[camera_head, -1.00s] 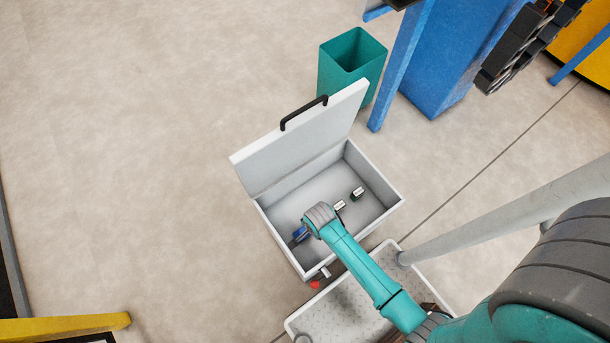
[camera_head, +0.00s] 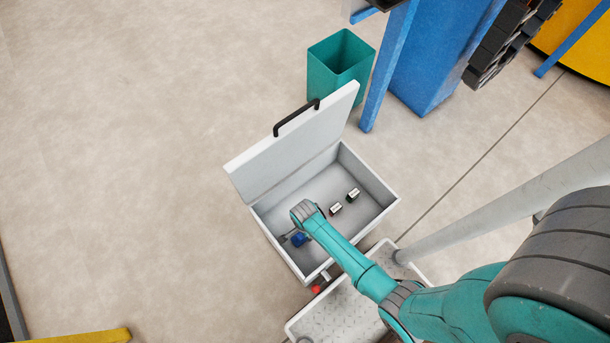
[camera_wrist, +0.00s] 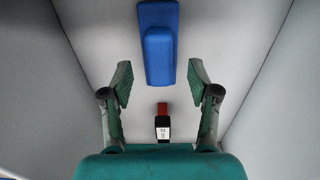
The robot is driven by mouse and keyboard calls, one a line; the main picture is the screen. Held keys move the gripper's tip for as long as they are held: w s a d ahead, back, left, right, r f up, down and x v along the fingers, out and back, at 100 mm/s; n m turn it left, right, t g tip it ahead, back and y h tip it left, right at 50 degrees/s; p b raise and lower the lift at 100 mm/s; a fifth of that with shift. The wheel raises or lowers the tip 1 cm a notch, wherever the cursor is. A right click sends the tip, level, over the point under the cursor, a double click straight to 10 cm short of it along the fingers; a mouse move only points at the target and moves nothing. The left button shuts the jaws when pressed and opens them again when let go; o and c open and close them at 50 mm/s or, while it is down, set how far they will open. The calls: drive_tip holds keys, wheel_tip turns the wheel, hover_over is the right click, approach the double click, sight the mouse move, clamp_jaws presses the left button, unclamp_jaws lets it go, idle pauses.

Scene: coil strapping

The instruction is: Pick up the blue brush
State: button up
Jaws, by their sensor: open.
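The blue brush (camera_wrist: 158,45) lies on the floor of the open grey box in the wrist view, lengthwise and ahead of my gripper. Part of it shows in the head view (camera_head: 299,240), beside my wrist. My gripper (camera_wrist: 160,78) is open and empty. Its two green fingers stand apart on either side of the picture's middle line, with the brush's near end roughly between and beyond their tips. I cannot tell how far above the brush they are. In the head view my arm's end hides part of the box floor.
The grey box (camera_head: 375,222) has its lid raised, with a black handle. Two small labelled items (camera_head: 336,209) (camera_head: 352,194) lie in it. The box walls stand close on both sides. A teal bin (camera_head: 340,65) stands behind.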

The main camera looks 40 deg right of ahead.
drive_tip(key=shift+d+f, duration=0.1)
drive_tip(key=shift+f, duration=1.65)
clamp_jaws()
drive_tip(key=shift+r, duration=5.05)
